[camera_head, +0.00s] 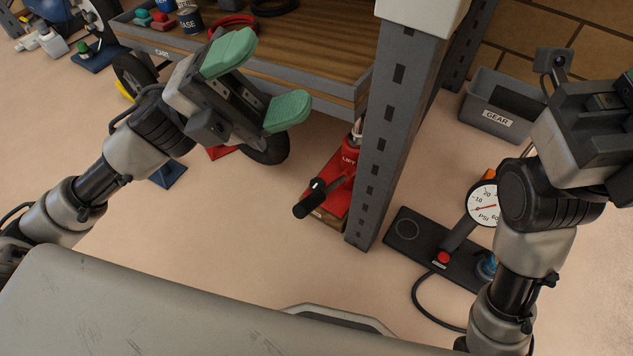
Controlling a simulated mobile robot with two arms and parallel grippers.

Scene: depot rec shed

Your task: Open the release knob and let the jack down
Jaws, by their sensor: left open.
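The red jack (343,178), marked LIFT, stands on the floor just left of a grey upright post. Its bright ram rises toward the underside of the wooden-decked cart (330,88); I cannot see clearly whether they touch. A black cylindrical grip (307,205) sticks out from its front, with a small white-tipped part beside it. I cannot tell for sure which part is the release knob. My left gripper (258,82) is open and empty, its green pads apart, above and left of the jack.
The perforated grey post (392,130) stands close by the jack's right side. A pump with a PSI gauge (484,205) and hose lies right of it. A GEAR bin (492,118) sits behind. A wheel (265,150) is under the cart. Floor in front of the jack is clear.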

